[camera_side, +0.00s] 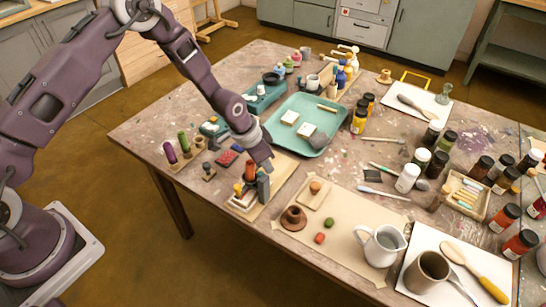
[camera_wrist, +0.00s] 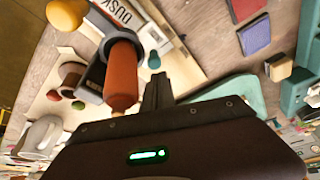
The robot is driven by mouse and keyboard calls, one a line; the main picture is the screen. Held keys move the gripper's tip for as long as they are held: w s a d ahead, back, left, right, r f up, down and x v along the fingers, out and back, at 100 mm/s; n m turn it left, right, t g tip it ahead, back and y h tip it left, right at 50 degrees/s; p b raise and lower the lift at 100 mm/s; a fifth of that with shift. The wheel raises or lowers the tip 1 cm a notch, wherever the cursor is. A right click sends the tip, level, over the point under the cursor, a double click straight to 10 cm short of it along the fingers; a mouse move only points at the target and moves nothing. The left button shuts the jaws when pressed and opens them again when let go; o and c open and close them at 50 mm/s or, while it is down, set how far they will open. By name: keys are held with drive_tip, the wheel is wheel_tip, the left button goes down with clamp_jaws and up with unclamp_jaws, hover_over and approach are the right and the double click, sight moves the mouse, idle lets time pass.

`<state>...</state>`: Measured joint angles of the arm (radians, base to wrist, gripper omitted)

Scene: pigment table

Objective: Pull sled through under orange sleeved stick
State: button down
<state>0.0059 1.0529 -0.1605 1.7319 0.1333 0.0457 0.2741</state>
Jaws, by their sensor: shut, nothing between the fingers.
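The orange-sleeved stick (camera_side: 250,171) stands in a grey holder near the front of the table. In the wrist view the orange sleeve (camera_wrist: 122,78) is close, just left of my gripper (camera_wrist: 157,90). My gripper (camera_side: 264,170) is shut and empty, low beside the stick on its right in the side view. A pale wooden piece, which looks like the sled (camera_side: 242,204), lies low at the holder. A label reading "DUSK" (camera_wrist: 119,12) and a rounded tan-orange knob (camera_wrist: 67,12) show near the holder in the wrist view. My arm partly hides this spot in the side view.
A teal tray (camera_side: 318,146) with pale blocks lies behind. Purple and green sticks (camera_side: 177,148) stand left. A brown pot (camera_side: 294,217), a board with an orange knob (camera_side: 315,188) and a white pitcher (camera_side: 380,246) stand right.

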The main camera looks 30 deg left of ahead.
idle(0.3)
drive_tip(key=w, duration=0.1)
drive_tip(key=w+d, duration=0.1)
drive_tip(key=w, duration=0.1)
drive_tip(key=shift+d+r, duration=0.15)
drive_tip(key=shift+d, duration=0.15)
drive_tip(key=shift+w+r, duration=0.15)
drive_tip(key=shift+r, duration=0.65)
drive_tip(key=a+v, duration=0.1)
drive_tip(key=v, duration=1.6)
drive_tip(key=s+a+r+n+t+y, duration=0.1)
drive_tip(key=s+a+r+n+y, duration=0.2)
drive_tip(key=s+r, duration=1.15)
drive_tip(key=s+a+n+t+h, duration=0.1)
drive_tip(key=s+a+n, duration=0.1)
drive_tip(key=s, duration=1.4)
drive_tip(key=shift+s+a+r, duration=0.25)
drive_tip(key=shift+a+r, duration=0.05)
drive_tip(key=shift+a, duration=0.25)
